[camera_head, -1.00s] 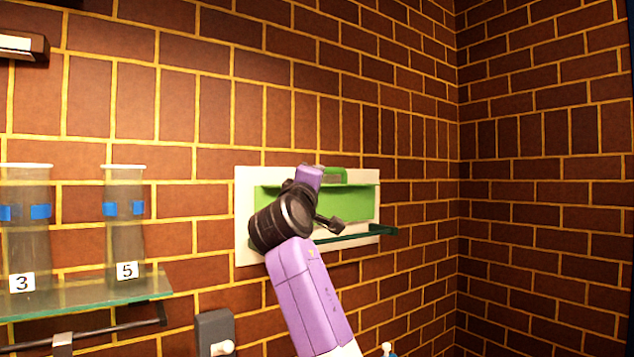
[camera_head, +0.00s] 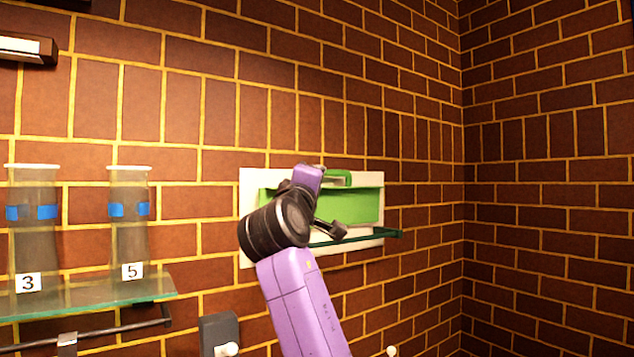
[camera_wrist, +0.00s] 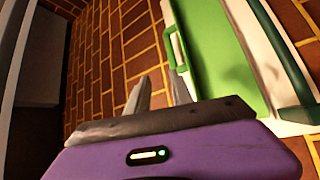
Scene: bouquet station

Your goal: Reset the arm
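My purple arm with its dark joint reaches up in front of the wall in the head view. My gripper (camera_head: 334,232) is partly hidden behind the arm there, in front of the white and green wall unit. In the wrist view its two grey fingers (camera_wrist: 160,88) stand apart with brick wall showing between them. Nothing is held between them.
A white panel (camera_head: 247,230) with a green recess (camera_head: 355,206) and green handle is on the brick wall behind my arm. A glass shelf (camera_head: 90,297) at left holds clear vases labelled 3 (camera_head: 33,255) and 5 (camera_head: 129,240). The wall at right is bare.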

